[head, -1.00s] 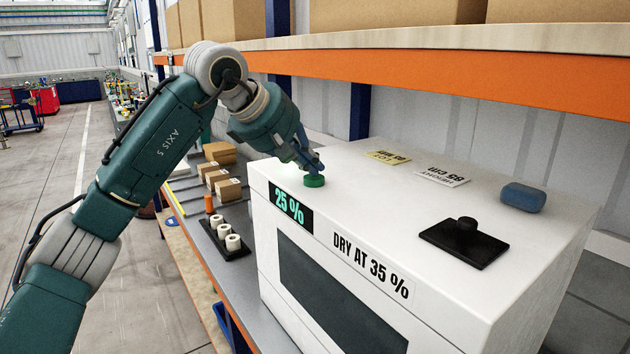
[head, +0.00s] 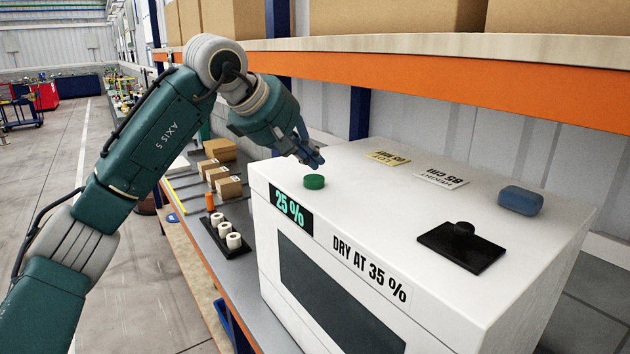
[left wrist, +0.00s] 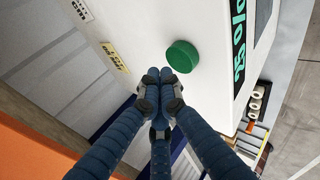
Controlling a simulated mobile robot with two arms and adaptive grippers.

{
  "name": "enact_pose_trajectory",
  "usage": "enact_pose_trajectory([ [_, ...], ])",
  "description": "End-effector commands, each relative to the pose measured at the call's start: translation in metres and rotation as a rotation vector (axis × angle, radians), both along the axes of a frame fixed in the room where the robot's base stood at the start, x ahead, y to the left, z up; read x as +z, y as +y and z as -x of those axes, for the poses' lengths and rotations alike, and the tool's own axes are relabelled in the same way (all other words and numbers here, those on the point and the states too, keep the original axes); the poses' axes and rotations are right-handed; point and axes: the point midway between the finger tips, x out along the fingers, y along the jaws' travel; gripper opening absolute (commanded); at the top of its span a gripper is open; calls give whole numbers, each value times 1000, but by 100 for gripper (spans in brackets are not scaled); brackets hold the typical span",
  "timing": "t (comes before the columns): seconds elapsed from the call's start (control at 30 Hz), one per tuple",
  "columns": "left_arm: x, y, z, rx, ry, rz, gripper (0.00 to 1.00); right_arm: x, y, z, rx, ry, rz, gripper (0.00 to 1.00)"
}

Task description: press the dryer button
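The green round dryer button (head: 314,182) sits on top of the white dryer (head: 390,190), near its front left edge. The dryer's display (head: 290,211) reads "25 %" beside a label "DRY AT 35 %". My left gripper (head: 318,160) is just above and behind the button, apart from it. In the left wrist view the left gripper's fingertips (left wrist: 160,76) are together with nothing between them, and the button (left wrist: 182,56) shows just beyond them. My right gripper is not in view.
On the dryer top are a black plate with a knob (head: 463,246), a blue block (head: 521,200) and two label cards (head: 441,179). An orange-edged shelf (head: 470,85) with cardboard boxes runs overhead. White spools (head: 233,241) and small boxes (head: 229,187) stand on the bench at left.

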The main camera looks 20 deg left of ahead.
Motion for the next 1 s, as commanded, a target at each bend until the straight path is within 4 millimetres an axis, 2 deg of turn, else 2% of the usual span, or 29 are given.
enact_pose_trajectory([
  [0.6, 58, 0, 0, 1, 0, 0, 0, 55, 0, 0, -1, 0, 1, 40],
  [1.0, 60, 0, 0, 0, 0, 0, 0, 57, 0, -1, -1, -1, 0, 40],
])
